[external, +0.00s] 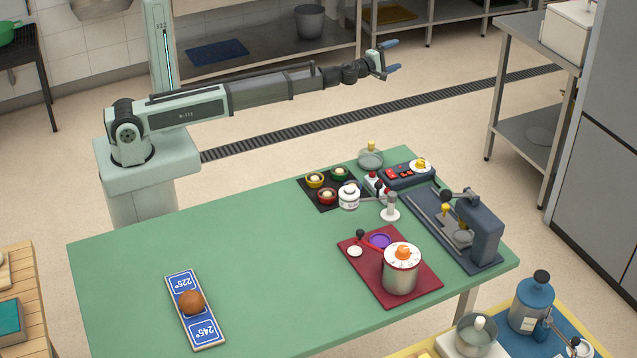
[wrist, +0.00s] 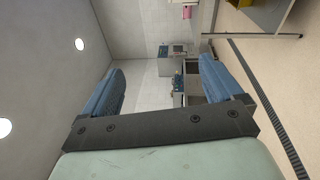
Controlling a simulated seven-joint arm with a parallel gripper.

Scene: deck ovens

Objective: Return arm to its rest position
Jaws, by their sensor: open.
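My gripper (external: 387,58) is at the end of my outstretched arm, in the air beyond the far edge of the green table (external: 120,270) in the external view. Its two blue fingers are apart with nothing between them. In the wrist view my gripper (wrist: 160,90) also shows open and empty, facing a far wall and distant furniture. The arm reaches roughly level to the right from its pale green base. No part of the gripper touches anything.
On the table are a board with a brown ball (external: 191,302), a dark red tray (external: 425,262) with a canister (external: 401,275), a black tray with several small bowls, and a dark press-like device (external: 478,232). Steel shelving (external: 270,65) stands behind. The air around my gripper is clear.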

